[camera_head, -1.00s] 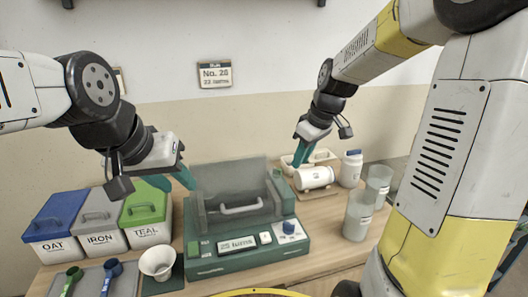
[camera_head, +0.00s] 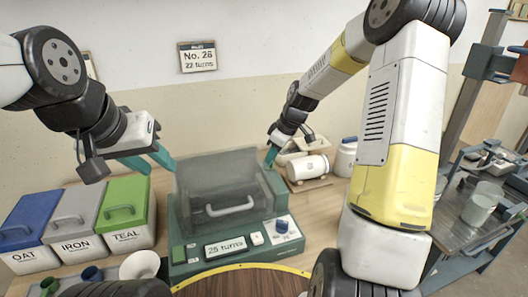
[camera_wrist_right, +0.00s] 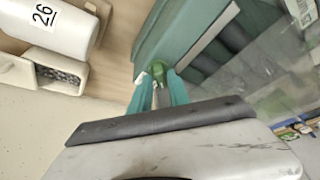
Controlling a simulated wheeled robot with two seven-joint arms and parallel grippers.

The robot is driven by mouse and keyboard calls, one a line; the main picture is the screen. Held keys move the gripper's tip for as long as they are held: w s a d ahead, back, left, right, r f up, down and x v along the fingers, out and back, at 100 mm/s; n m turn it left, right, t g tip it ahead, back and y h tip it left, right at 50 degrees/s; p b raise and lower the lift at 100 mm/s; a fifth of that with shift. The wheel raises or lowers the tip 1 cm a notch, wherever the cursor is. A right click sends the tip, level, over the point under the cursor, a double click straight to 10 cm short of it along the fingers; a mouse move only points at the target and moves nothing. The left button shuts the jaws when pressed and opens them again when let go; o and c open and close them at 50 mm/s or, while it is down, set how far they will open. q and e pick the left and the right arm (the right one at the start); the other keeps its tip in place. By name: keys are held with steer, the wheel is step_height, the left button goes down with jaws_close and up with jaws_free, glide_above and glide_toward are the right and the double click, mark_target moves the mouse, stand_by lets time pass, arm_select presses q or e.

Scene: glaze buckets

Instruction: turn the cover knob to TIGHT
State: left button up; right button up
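The green machine (camera_head: 190,265) has a clear grey cover (camera_head: 215,180) with a white handle (camera_head: 236,209); the cover looks closed. The green cover knob (camera_wrist_right: 159,70) shows in the right wrist view at the machine's side; in the head view I cannot make it out. My right gripper (camera_head: 271,157) is at the cover's right rear corner. In the wrist view its teal fingertips (camera_wrist_right: 158,82) lie on either side of the knob, at or very near it; a firm hold is not clear. My left gripper (camera_head: 160,160) is open and empty, left of the cover.
Lidded OAT (camera_head: 22,237), IRON (camera_head: 73,225) and TEAL (camera_head: 127,213) buckets stand left. A white jar (camera_head: 308,168) lies on a rack close right of my right gripper.

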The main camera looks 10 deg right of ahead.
steer(key=shift+a+f, duration=0.1)
steer(key=shift+f, duration=0.1)
steer(key=shift+c, duration=0.2)
jaws_close()
